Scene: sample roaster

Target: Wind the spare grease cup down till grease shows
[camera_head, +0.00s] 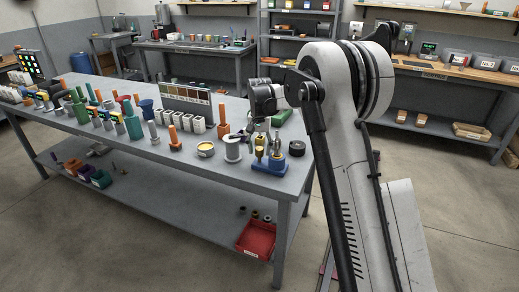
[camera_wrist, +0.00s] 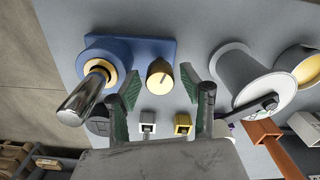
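The likely spare grease cup is a brass-coloured round cap (camera_wrist: 159,76) with a slot or line across its top, on a blue base block (camera_wrist: 152,48). A brass piece on the blue base (camera_head: 268,167) also shows in the head view. Beside the cap on the same block stands a chrome cylinder (camera_wrist: 85,98) in a brass collar. My gripper (camera_wrist: 168,92) is open and empty, its green-padded fingers apart on either side of the cap in the wrist view. I cannot tell whether they touch it. No grease is visible on the cap.
A grey-white spool (camera_wrist: 240,80) stands close to the right finger. Two small square pieces, one white (camera_wrist: 147,117) and one yellow (camera_wrist: 182,119), sit near the fingers. The bench's front edge (camera_head: 200,172) is nearby.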

